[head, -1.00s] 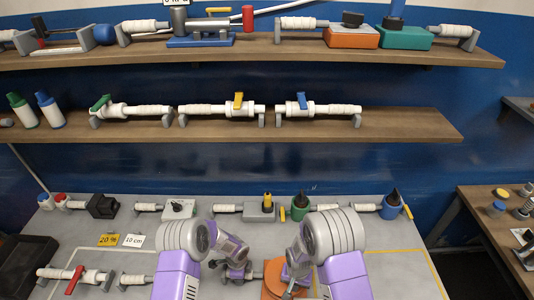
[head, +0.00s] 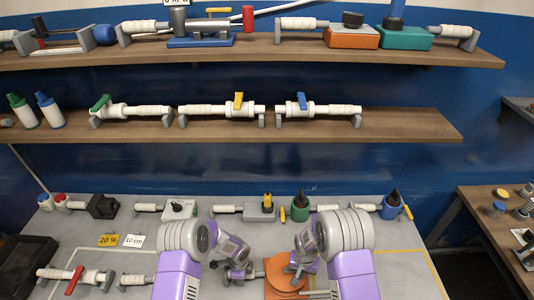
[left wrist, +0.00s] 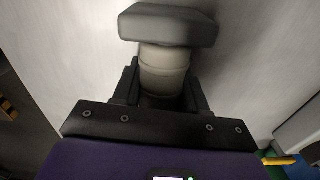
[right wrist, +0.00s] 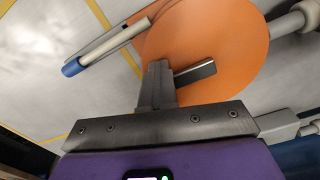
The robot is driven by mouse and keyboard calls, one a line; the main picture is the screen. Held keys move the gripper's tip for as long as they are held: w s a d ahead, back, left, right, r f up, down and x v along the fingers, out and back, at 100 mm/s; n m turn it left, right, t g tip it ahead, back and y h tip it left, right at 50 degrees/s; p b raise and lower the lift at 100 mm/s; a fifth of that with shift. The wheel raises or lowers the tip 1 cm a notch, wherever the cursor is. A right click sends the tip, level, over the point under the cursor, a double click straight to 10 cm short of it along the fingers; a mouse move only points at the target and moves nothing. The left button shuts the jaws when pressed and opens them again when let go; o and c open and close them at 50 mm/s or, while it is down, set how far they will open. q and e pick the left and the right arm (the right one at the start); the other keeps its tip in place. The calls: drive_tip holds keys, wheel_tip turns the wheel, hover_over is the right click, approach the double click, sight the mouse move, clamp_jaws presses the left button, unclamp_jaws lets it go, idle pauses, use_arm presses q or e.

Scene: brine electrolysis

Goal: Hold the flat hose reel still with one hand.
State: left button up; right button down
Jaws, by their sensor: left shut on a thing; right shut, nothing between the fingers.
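The flat hose reel (head: 278,272) is an orange disc lying on the grey table at the front middle. It also fills the upper middle of the right wrist view (right wrist: 225,35). My right gripper (head: 297,272) is over the reel's right part. Its fingers are shut and empty in the right wrist view (right wrist: 158,72), beside a short dark metal bar (right wrist: 196,72); whether they touch it or the disc I cannot tell. My left gripper (head: 238,274), left of the reel, is shut on a pale cylindrical fitting (left wrist: 164,70) with a grey block end (left wrist: 168,25).
A rod with a blue tip (right wrist: 105,45) lies beside the reel's edge. A red-handled valve (head: 75,278) is at the front left. A row of fittings, including a green container (head: 300,208), stands along the table's back. Two wooden shelves (head: 400,124) hang above.

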drive_tip(key=shift+w+d, duration=0.25)
drive_tip(key=shift+w, duration=0.1)
drive_tip(key=c, duration=1.4)
unclamp_jaws()
drive_tip(key=shift+o, duration=0.2)
drive_tip(key=shift+a, duration=0.15)
drive_tip(key=shift+a+r, duration=0.1)
drive_tip(key=shift+r, duration=0.05)
wheel_tip(320, 180, up, 7)
drive_tip(key=shift+o, duration=0.4)
drive_tip(key=shift+s, duration=0.1)
drive_tip(key=o, duration=0.5)
drive_tip(key=shift+n, duration=0.3)
drive_tip(key=r, duration=0.1)
drive_tip(key=w+r, duration=0.1)
drive_tip(key=r, duration=0.1)
drive_tip(key=w+r, duration=0.1)
drive_tip(key=shift+w+d+r, duration=0.15)
drive_tip(key=shift+d+r, duration=0.1)
drive_tip(key=shift+r, duration=0.15)
wheel_tip(320, 180, down, 12)
drive_tip(key=shift+r, duration=0.15)
